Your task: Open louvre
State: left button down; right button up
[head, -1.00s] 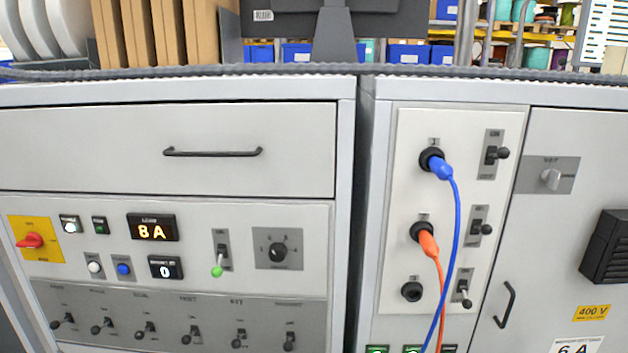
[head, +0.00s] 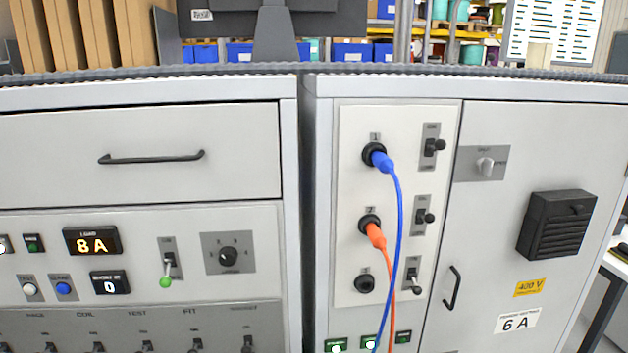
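The louvre looks to be the black slatted vent box (head: 555,226) on the door of the right cabinet in the head view. Its slats slope and look closed, but I cannot tell for sure at this size. Neither of my grippers shows in the head view.
The cabinet door (head: 500,240) is shut. A blue cable (head: 399,220) and an orange cable (head: 383,262) hang from sockets left of the door. The left cabinet has a shut drawer (head: 140,155). A table (head: 615,262) stands at the far right.

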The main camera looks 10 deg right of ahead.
aim_at(563, 217)
jog(key=l+z, duration=0.15)
jog(key=z, duration=1.4)
jog(key=i+l, duration=0.25)
jog(key=i, duration=0.2)
jog(key=i+l+u, duration=0.1)
jog(key=i, duration=0.3)
jog(key=l, duration=0.1)
